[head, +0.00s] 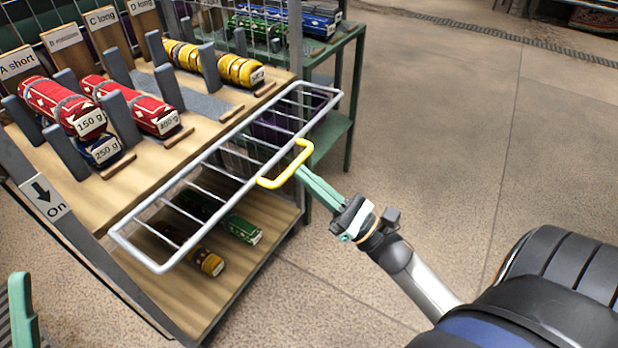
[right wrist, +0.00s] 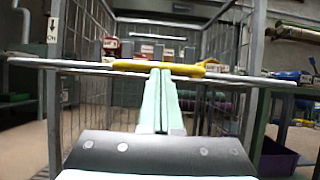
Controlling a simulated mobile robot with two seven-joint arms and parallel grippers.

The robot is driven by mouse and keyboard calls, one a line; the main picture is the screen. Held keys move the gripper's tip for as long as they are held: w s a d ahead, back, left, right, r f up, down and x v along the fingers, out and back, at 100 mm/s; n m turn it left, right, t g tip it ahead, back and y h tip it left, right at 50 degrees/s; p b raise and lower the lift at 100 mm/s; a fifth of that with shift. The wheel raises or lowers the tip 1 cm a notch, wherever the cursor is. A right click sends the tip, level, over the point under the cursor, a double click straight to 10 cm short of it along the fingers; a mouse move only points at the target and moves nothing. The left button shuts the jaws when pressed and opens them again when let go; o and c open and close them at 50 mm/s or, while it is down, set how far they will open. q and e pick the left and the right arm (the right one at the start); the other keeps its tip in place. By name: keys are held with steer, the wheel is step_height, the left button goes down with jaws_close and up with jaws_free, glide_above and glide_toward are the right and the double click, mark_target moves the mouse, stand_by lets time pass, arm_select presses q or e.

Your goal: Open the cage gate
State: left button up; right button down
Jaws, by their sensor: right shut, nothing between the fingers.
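The cage gate (head: 188,187) is a light metal frame with cross bars at the front of the shelf cage. It looks tilted out toward nearly flat, and shows almost edge-on in the right wrist view (right wrist: 90,65). Its yellow handle (head: 271,183) is in the middle of the outer rail, and it also shows in the right wrist view (right wrist: 130,65). My right gripper (head: 302,172) is shut and empty.
The cage's upper wooden shelf (head: 95,200) holds red and yellow rolls between grey dividers. A lower shelf (head: 262,225) holds more rolls. A green table (head: 345,60) with blue and green rolls stands behind. The floor (head: 450,110) to the right is clear.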

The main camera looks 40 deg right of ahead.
arm_select(q)
steer(key=shift+r, duration=0.1)
arm_select(e)
steer(key=shift+w, duration=0.1)
arm_select(q)
step_height(320, 180, up, 6)
steer(key=p, duration=0.6)
steer(key=w+f+n+y+p, duration=0.1)
steer(key=y, duration=0.1)
steer(key=w+a+f+n+y+p, duration=0.1)
steer(key=w+y, duration=0.1)
steer(key=shift+a+f+p, duration=0.15)
steer(key=shift+p, duration=0.2)
arm_select(e)
step_height(320, 180, up, 4)
steer(key=shift+a+f+g+h, duration=0.1)
steer(key=shift+g+h, duration=0.4)
steer(key=shift+g, duration=0.6)
arm_select(q)
steer(key=shift+s, duration=0.1)
arm_select(e)
steer(key=shift+f, duration=0.15)
